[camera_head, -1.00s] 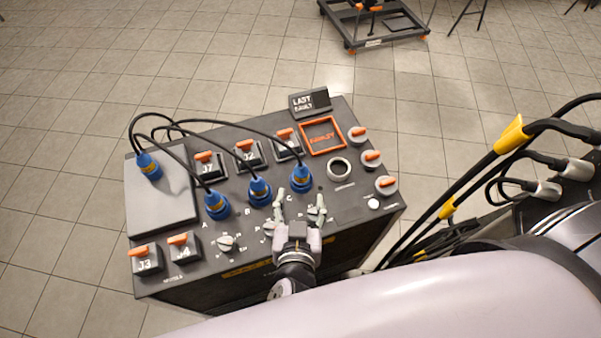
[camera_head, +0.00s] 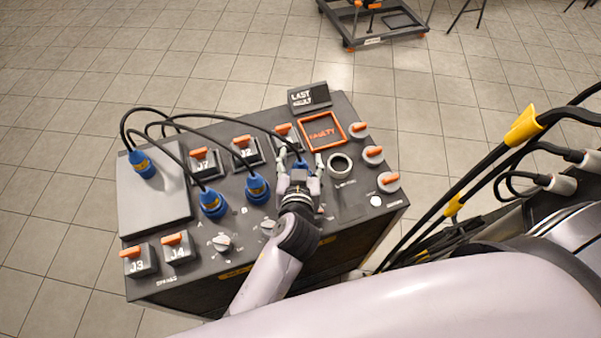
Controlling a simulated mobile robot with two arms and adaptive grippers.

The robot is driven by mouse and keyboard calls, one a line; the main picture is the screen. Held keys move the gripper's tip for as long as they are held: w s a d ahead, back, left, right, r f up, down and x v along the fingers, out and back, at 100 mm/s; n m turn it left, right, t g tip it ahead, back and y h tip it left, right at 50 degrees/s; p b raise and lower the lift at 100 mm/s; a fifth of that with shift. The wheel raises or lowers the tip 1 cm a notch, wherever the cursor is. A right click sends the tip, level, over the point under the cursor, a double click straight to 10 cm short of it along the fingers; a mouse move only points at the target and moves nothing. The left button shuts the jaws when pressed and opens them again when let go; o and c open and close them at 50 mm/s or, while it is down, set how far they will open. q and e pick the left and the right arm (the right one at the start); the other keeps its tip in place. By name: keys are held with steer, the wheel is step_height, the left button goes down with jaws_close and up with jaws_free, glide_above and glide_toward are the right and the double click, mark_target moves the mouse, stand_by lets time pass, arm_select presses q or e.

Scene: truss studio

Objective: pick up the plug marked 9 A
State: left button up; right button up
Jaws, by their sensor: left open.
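Several blue plugs with black cables are on a dark panel box. One plug (camera_head: 143,165) lies on the raised grey plate at the left. A second plug (camera_head: 212,203) stands in the socket row near A, and a third plug (camera_head: 257,189) stands near B. Another plug (camera_head: 299,166) near C is mostly hidden by my left gripper (camera_head: 299,160). That gripper is open, with its fingers on either side of the plug near C. I cannot read a 9 A marking on any plug. My right gripper is not in view.
Orange-handled switches (camera_head: 202,154) line the back, with two more (camera_head: 139,262) at the front left. Cables arch over the left of the box.

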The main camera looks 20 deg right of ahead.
arm_select(q)
steer(key=shift+s, duration=0.1)
jaws_close()
stand_by(0.6)
stand_by(0.3)
